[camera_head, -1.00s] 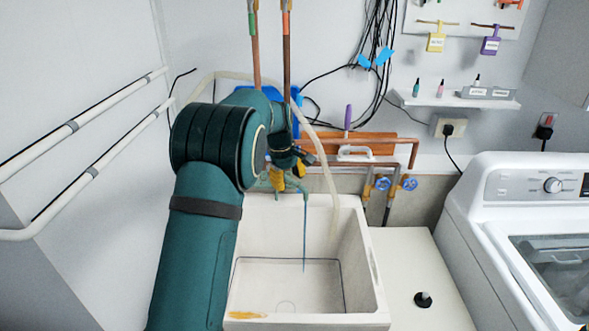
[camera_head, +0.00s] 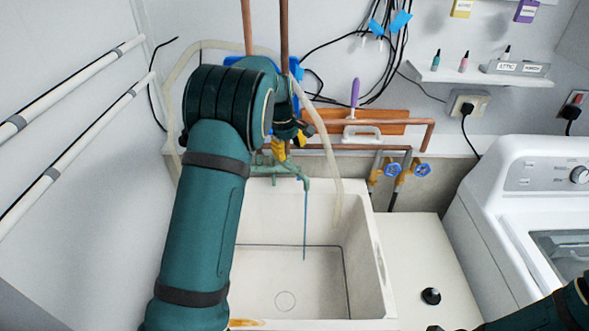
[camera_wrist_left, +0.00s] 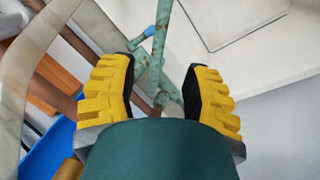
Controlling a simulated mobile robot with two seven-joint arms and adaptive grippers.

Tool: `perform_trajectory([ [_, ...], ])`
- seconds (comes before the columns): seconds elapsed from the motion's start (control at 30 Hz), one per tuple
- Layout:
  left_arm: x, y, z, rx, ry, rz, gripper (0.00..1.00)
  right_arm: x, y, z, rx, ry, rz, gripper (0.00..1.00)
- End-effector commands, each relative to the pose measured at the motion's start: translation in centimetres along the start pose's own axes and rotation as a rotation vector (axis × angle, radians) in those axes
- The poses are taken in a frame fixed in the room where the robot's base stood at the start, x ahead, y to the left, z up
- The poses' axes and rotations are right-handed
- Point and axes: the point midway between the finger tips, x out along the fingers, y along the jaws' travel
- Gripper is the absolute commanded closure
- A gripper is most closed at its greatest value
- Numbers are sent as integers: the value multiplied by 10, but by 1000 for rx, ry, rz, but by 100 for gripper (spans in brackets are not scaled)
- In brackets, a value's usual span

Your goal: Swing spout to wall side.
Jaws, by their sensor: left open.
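The green, weathered tap spout (camera_head: 291,171) stands at the back of the white sink (camera_head: 375,262) in the head view. It points to the right and toward the front, and a thin blue stream (camera_head: 305,225) falls from its end. My left gripper (camera_head: 279,151) is above the tap, its yellow fingers partly hidden by my own wrist. In the left wrist view the open fingers (camera_wrist_left: 160,92) lie on either side of the green spout (camera_wrist_left: 160,48), with gaps showing on both sides. Part of my right arm shows at the lower right; its gripper is not clearly visible.
A pale hose (camera_head: 328,160) hangs into the sink right of the tap. Copper pipes (camera_head: 284,40), a wooden board (camera_head: 385,122) and blue-handled valves (camera_head: 392,169) are close behind. A washing machine (camera_head: 500,205) stands at right. White wall pipes (camera_head: 70,145) run along the left wall.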

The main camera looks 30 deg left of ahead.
Motion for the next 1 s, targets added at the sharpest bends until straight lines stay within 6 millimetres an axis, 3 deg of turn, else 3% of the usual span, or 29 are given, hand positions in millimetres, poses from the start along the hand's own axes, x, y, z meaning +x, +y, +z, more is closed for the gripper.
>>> perform_trajectory([
  [0.2,45,-1,0,-1,-1,-3,52,1,0,0,-1,0,0,53],
  [0.43,79,0,0,0,-1,-1,52,2,0,0,-1,0,0,53],
  [0.63,91,0,0,0,0,1,52,2,0,0,-1,0,0,53],
  [0.93,93,0,0,0,0,1,49,2,0,0,-1,0,0,53],
  [1.0,92,0,0,0,0,1,74,2,0,0,-1,0,0,53],
])
